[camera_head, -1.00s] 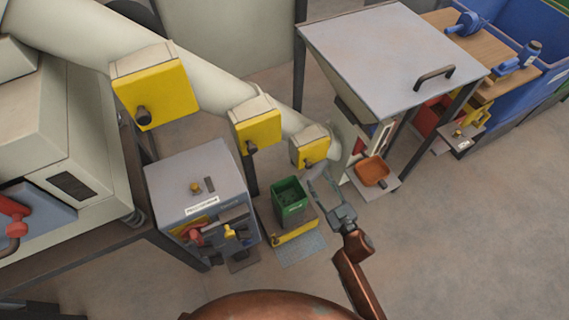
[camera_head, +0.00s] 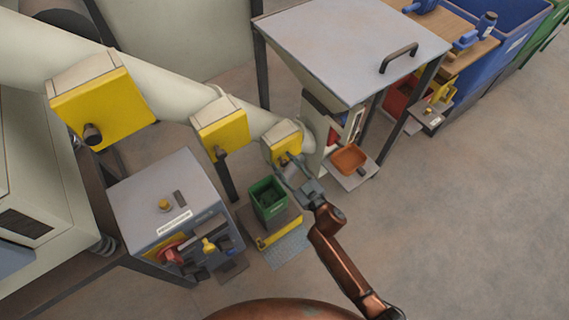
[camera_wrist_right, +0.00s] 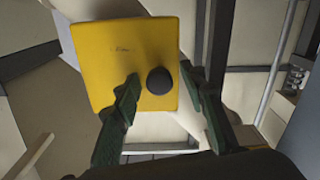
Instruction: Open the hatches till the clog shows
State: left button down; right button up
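Three yellow hatches with dark knobs sit along the pale slanted chute: a large hatch (camera_head: 105,108) at left, a middle hatch (camera_head: 222,132), and a small hatch (camera_head: 283,146) at the lower right end. All three look shut, and no clog shows. My right gripper (camera_head: 288,170) is at the small hatch, covering part of its lower edge. In the right wrist view my right gripper (camera_wrist_right: 160,80) is open, its fingers on either side of the hatch's black knob (camera_wrist_right: 160,80); I cannot tell whether they touch it. The yellow hatch (camera_wrist_right: 115,55) fills the upper left there. My left gripper is not in view.
A green bin (camera_head: 268,200) stands below the small hatch on a low platform. A grey control box (camera_head: 165,195) with red and yellow handles is at left. A grey-topped hopper (camera_head: 345,45) and an orange tray (camera_head: 348,158) are at right. Floor at right is clear.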

jog(key=shift+c, duration=0.6)
grip_shut()
